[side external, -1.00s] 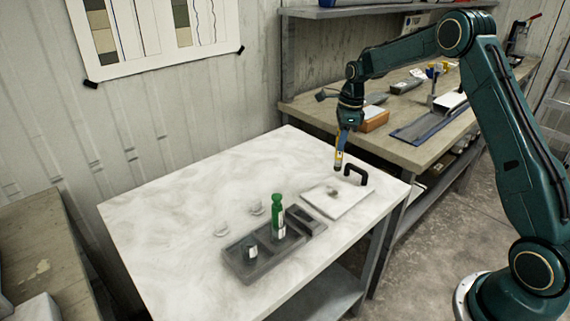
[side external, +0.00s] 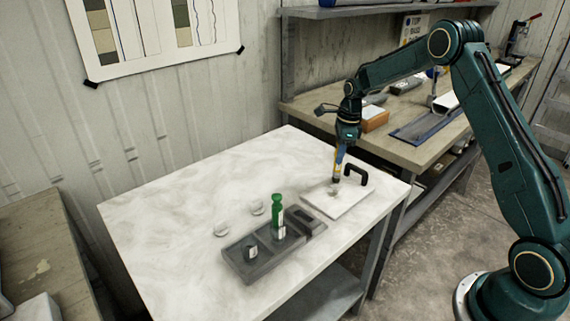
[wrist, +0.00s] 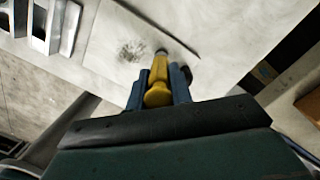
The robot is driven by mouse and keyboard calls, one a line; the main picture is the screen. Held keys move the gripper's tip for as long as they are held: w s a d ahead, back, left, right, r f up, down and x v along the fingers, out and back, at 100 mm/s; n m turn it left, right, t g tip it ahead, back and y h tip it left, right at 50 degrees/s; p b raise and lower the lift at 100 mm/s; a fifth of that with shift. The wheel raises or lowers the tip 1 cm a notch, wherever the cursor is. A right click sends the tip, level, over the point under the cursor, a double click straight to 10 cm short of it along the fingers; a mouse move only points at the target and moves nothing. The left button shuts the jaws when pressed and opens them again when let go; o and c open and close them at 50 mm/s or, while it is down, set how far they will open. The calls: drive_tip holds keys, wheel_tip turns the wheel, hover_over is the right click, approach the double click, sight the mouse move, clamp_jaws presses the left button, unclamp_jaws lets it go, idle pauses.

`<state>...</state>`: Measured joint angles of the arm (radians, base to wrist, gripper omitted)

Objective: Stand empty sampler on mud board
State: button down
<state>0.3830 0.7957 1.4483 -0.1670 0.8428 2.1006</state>
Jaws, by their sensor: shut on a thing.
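My gripper (side external: 340,162) is shut on the yellow sampler (wrist: 158,80), which has a dark lower end. It holds the sampler roughly upright, with the lower end at or just above the white mud board (side external: 347,206). I cannot tell whether the end touches the board. The board also shows in the wrist view (wrist: 106,48), with a dark mud smudge (wrist: 131,50) to the left of the sampler. A black handle (side external: 356,173) stands at the board's far edge.
The left of the white table (side external: 165,217) is clear. A workbench (side external: 400,150) with tools stands behind.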

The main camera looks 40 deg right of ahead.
drive_tip(key=shift+f, duration=0.1)
drive_tip(key=c, duration=1.3)
unclamp_jaws()
drive_tip(key=shift+o, duration=0.2)
wheel_tip(320, 180, up, 12)
drive_tip(key=s+d, duration=0.1)
